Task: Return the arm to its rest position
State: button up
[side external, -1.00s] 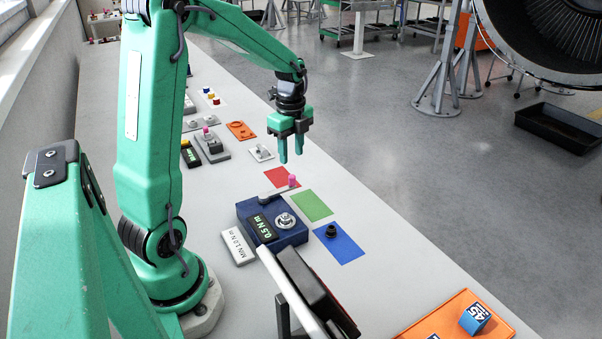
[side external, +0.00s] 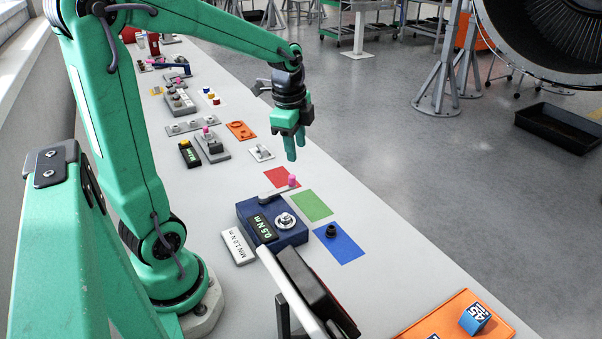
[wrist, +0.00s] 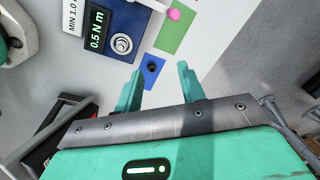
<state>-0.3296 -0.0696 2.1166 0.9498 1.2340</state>
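My green arm stands on the bench, its upper link leaning back and its forearm reaching out to the right. My gripper (side external: 290,148) hangs above the far edge of the bench, fingers down, beyond the red mat (side external: 281,178). Its two fingers overlap in the side view. In the wrist view my gripper (wrist: 158,82) has its fingers apart with nothing between them. A blue torque tester (side external: 268,224) reading 0.5 N m stands on the bench, clear of the gripper; it also shows in the wrist view (wrist: 100,62).
A lever with a pink knob (side external: 292,181) lies over the tester. A green mat (side external: 312,205) and a blue mat (side external: 350,246) with a black part (side external: 331,231) lie beside it. An orange tray (side external: 437,320) holds a blue cube (side external: 475,319). Small devices line the back.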

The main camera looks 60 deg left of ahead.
jog(key=s+d+r+n+t, duration=0.4)
jog(key=s+d+n, duration=0.6)
jog(key=d, duration=0.1)
jog(key=shift+s+d+r+h, duration=0.15)
jog(key=shift+s+r+h, duration=0.15)
jog(key=shift+s+r, duration=0.05)
